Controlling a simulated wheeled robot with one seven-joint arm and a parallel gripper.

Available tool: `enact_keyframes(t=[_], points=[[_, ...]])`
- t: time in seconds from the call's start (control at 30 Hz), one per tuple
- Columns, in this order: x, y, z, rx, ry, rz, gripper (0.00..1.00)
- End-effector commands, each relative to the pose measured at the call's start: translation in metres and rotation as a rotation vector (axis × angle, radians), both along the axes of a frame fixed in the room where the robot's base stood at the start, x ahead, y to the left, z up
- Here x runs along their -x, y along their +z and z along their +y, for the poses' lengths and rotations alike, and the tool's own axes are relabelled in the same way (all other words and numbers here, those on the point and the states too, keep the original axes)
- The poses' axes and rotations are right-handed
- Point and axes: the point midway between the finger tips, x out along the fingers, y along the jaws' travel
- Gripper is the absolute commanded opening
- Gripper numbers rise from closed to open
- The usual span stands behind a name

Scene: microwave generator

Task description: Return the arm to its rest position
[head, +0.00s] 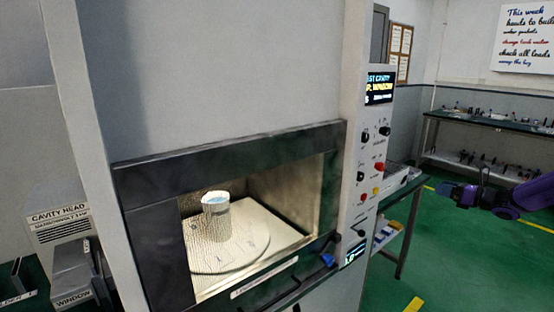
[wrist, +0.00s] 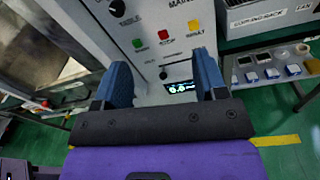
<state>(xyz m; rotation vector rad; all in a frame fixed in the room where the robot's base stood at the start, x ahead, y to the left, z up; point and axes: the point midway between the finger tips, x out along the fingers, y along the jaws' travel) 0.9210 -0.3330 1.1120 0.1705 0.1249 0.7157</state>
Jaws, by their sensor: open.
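My gripper (wrist: 163,88) shows in the wrist view with its two blue fingers wide apart and nothing between them. It hangs in front of the lower control panel of the microwave generator (head: 360,190). In the head view my purple arm (head: 500,195) is at the right edge, clear of the machine; the fingers are hard to make out there. The cavity of the generator is open to view, and a cup (head: 216,218) stands upright on the round plate (head: 228,256) inside it.
The control panel carries knobs, coloured buttons and a small display (wrist: 181,88). A side table (head: 402,215) stands right of the machine. A workbench (head: 485,122) with small items is at the back right. Green floor (head: 455,265) with yellow marks is open at right.

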Motion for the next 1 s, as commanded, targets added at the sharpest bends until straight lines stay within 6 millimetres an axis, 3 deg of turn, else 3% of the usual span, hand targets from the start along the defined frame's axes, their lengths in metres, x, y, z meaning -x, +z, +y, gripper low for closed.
enact_keyframes(t=[0.27,0.47,0.7,1.0], points=[[0.008,0.024,0.045,0.154,0.112,-0.02,0.66],[0.025,0.048,0.091,0.332,0.237,-0.052,0.66],[0.069,0.088,0.162,0.648,0.463,-0.128,0.66],[0.142,0.131,0.229,1.02,0.735,-0.255,0.66]])
